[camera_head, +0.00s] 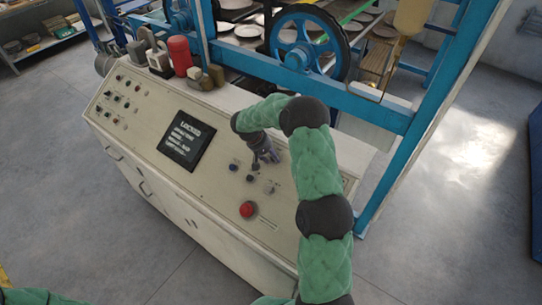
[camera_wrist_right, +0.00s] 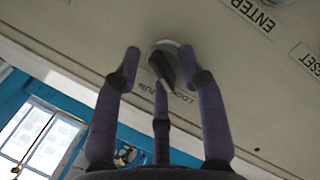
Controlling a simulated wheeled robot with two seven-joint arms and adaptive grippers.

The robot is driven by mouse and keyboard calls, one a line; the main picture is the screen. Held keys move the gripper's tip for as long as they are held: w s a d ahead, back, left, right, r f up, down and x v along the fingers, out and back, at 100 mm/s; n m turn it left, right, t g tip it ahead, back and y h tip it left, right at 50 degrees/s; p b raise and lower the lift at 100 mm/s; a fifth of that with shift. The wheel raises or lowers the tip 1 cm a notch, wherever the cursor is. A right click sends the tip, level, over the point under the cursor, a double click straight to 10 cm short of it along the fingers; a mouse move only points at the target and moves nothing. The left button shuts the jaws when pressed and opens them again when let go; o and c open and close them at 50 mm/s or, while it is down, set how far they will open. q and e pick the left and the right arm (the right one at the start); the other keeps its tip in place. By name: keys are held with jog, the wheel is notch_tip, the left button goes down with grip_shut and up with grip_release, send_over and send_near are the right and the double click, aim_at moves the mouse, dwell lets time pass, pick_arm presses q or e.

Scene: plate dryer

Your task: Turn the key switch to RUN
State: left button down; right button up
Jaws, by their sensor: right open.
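The key switch (camera_wrist_right: 160,64) shows in the wrist view as a round pale collar with a dark key in it, set in the cream panel. Small LOCK and RUN lettering lies beside it, partly covered by a finger. The key slants toward the lettering; I cannot tell which word it points to. My right gripper (camera_wrist_right: 166,72) is open, with fingers on either side of the key and a third below it. I cannot tell whether they touch it. In the head view, my right gripper (camera_head: 265,157) is low over the console. My left gripper is out of view.
The control console (camera_head: 215,215) carries a dark screen (camera_head: 186,141) headed LOCKED, a red button (camera_head: 247,209) and several small knobs. Jars and blocks, including a red canister (camera_head: 179,54), stand along its back. A blue frame with a wheel (camera_head: 305,42) rises behind.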

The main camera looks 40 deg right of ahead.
jog(key=shift+f, duration=0.1)
grip_shut()
jog(key=shift+s, duration=0.1)
